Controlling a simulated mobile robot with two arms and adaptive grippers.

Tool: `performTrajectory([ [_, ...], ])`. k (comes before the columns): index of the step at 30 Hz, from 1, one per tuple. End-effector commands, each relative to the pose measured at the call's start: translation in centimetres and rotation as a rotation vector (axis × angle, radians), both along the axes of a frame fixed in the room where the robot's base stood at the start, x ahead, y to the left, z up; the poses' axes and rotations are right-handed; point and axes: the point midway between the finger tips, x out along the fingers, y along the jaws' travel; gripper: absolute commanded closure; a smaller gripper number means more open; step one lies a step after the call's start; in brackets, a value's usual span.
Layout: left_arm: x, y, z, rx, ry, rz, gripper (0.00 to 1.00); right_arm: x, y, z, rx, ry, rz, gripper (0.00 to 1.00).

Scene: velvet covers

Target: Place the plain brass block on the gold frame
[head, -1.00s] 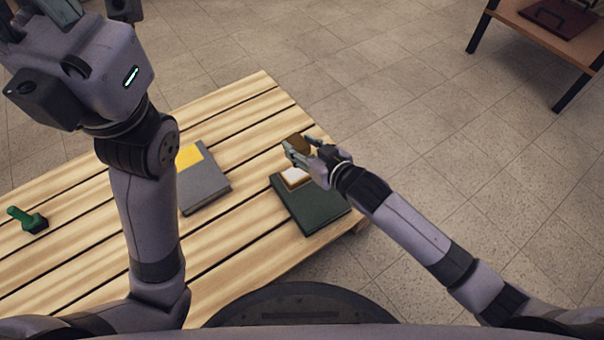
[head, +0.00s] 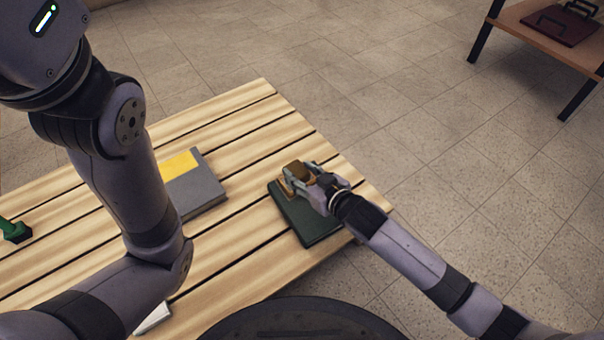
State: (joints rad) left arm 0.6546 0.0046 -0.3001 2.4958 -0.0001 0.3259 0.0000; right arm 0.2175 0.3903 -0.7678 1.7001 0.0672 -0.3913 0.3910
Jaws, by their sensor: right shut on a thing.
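The plain brass block (head: 299,171) is a small brown block in the jaws of my right gripper (head: 293,177), which is shut on it. The gripper is over the far end of the dark green cover (head: 312,220) on the slatted table. The gold frame (head: 284,190) lies on that end of the cover, mostly hidden by my gripper and the block. The block is over or at the frame; I cannot tell whether they touch. My left arm crosses the left side, with its gripper out of the picture.
A grey cover with a yellow patch (head: 182,165) lies left of the green one. A green-handled tool (head: 14,231) stands at the left edge. A white object (head: 153,318) shows at the bottom. A shelf (head: 540,38) with a dark red item stands top right.

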Motion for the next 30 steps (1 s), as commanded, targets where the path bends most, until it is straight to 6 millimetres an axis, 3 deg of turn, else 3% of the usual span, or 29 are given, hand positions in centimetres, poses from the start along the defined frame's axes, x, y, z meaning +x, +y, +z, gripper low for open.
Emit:
performTrajectory([
  [6, 0.0, 0.0, 0.0, 0.0, 0.0, 0.0, 1.0, 0.1, 0.1, 0.2, 0.005, -0.007, 0.001, 1.0],
  [7, 0.0, 0.0, 0.0, 0.0, 0.0, 0.0, 1.0, 0.0, 0.0, -0.2, 0.001, 0.001, 0.0, 0.57],
  [15, 0.0, 0.0, 0.0, 0.0, 0.0, 0.0, 1.0, 0.0, 0.0, -0.2, 0.0, 0.0, 0.0, 0.39],
  [27, -0.1, 0.0, 0.4, 0.0, -0.003, 0.0, 1.0, -0.3, -0.2, 0.3, -0.001, 0.001, 0.0, 0.39],
  [30, 1.3, 0.1, 0.3, -0.003, 0.039, -0.001, 1.0, -1.3, -1.0, 0.9, -0.001, 0.003, -0.001, 0.39],
])
